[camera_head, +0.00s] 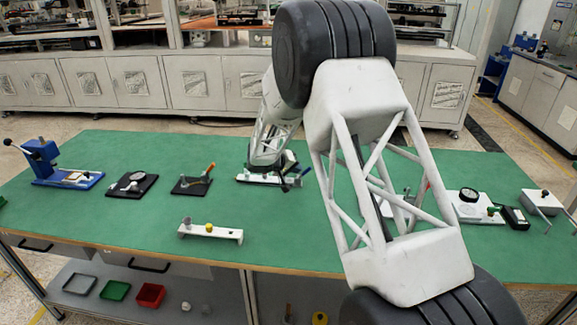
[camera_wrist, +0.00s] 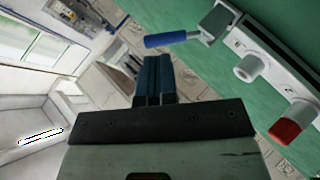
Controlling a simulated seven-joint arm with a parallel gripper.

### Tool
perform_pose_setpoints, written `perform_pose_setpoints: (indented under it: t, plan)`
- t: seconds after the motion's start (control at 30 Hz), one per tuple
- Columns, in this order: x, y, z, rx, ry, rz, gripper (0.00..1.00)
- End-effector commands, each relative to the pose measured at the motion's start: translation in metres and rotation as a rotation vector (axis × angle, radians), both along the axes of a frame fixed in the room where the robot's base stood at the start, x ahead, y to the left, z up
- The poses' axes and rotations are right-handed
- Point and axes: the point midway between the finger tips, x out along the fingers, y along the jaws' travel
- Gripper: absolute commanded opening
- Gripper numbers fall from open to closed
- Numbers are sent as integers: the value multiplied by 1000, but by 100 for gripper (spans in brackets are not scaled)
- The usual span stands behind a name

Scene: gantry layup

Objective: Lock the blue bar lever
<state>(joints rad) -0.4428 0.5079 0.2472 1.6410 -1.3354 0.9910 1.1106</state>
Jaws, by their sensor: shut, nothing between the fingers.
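The blue bar lever (camera_wrist: 172,39) shows in the wrist view as a blue grip on a metal arm, joined to a grey block on a white fixture (camera_wrist: 262,50). In the head view the lever (camera_head: 303,173) sticks out at the right end of the white fixture (camera_head: 258,179), partly hidden by my arm. My gripper (camera_wrist: 153,60) is shut and empty. Its fingertips are close to the free end of the blue grip, with a small gap in the picture. I cannot tell the depth between them.
The fixture also carries a white knob (camera_wrist: 250,67) and a red cap (camera_wrist: 285,131). On the green table, an orange-handled clamp (camera_head: 193,183) stands left, a white rail with a yellow knob (camera_head: 209,229) in front, and a dial device (camera_head: 469,208) right.

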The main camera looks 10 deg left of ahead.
Motion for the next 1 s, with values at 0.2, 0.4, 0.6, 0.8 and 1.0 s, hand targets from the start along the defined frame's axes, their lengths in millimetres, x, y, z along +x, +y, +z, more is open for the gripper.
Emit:
perform_pose_setpoints:
  t: [0.2, 0.4, 0.6, 0.8, 1.0]
  plan:
    - [13, -15, -12, 0, 0, 0, 0]
    - [18, -21, -17, 1, -1, 0, 0]
    - [19, -22, -17, 0, -1, 1, 0]
    - [19, -22, -17, 1, -1, 0, 0]
    - [19, -23, -17, 16, -1, 0, 0]
